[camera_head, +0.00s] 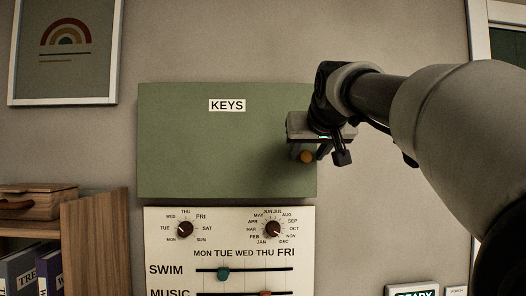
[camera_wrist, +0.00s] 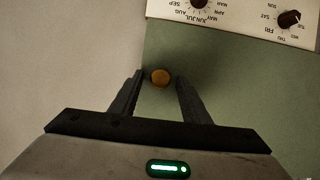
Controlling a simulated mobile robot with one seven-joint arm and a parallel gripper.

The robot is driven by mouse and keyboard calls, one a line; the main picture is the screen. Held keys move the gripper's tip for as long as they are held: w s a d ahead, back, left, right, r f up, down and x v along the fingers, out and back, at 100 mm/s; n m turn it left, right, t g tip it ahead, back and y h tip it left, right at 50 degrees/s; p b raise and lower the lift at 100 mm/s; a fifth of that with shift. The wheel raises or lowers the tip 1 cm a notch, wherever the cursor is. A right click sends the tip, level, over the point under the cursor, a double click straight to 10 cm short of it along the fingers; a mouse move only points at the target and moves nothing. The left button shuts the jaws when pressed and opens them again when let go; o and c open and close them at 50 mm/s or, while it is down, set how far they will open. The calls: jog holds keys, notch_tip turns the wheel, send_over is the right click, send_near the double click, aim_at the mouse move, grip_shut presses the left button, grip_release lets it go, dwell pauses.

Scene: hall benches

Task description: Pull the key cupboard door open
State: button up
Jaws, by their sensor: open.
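The green key cupboard door (camera_head: 210,150), labelled KEYS, hangs on the wall and looks shut. Its round orange-brown knob (camera_head: 306,157) sits near the door's right edge. My gripper (camera_head: 326,157) is in front of the door's right edge, at the knob. In the wrist view the knob (camera_wrist: 160,77) shows between the tips of my two open fingers (camera_wrist: 157,82), with a gap on either side, nearer the left finger. How far the fingertips are from the door face is hard to tell. The door (camera_wrist: 230,95) also fills the right of the wrist view.
A white panel with dials and sliders (camera_head: 230,240) is mounted just below the cupboard. A wooden shelf unit (camera_head: 95,240) with a box (camera_head: 38,203) stands at lower left. A framed picture (camera_head: 65,45) hangs at upper left.

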grip_shut()
jog(key=shift+s, duration=0.1)
dwell(0.3)
